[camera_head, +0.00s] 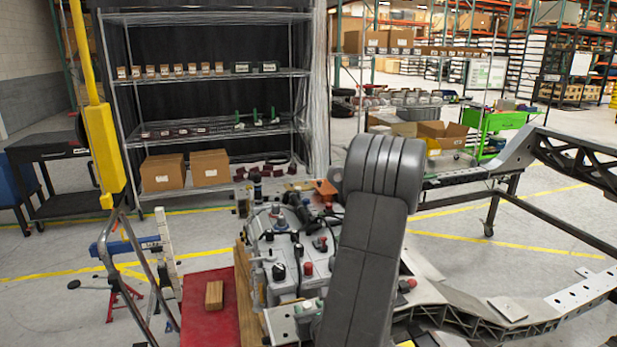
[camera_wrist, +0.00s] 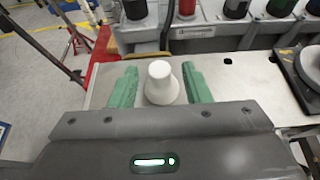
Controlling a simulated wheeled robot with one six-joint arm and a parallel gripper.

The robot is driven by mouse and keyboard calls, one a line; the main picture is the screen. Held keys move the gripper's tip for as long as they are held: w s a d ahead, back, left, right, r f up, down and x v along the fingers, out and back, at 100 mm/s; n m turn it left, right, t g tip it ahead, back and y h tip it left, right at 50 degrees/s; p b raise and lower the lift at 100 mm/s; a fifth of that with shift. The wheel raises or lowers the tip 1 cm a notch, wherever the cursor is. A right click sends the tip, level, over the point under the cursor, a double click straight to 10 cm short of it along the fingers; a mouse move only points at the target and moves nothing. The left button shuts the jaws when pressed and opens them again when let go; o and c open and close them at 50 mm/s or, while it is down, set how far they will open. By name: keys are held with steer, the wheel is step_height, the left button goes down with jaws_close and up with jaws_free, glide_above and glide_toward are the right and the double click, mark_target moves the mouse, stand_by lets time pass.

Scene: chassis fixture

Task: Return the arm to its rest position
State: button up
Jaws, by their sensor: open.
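My gripper (camera_wrist: 160,74) shows in the wrist view with its two green fingers spread apart. A white rounded knob (camera_wrist: 160,82) with a wider base stands upright between the fingers, on or just above a light metal plate (camera_wrist: 240,92). Narrow gaps show on both sides of the knob, and it is not gripped. In the head view my grey arm rises in the middle foreground and bends down over the fixture. It hides part of the fixture, and I cannot make out the gripper clearly there.
A grey fixture block (camera_head: 286,262) with several dark and red knobs lies left of my arm. A red surface (camera_head: 208,323) bears a small wooden block (camera_head: 214,295). Metal chassis rails (camera_head: 480,312) extend right. A wire shelf (camera_head: 210,74) stands behind, with open floor between.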

mark_target(307, 303)
steer(key=x, duration=0.5)
steer(key=shift+f, duration=0.25)
steer(key=shift+r+p, duration=0.35)
steer(key=shift+r, duration=0.35)
steer(key=shift+f, duration=0.1)
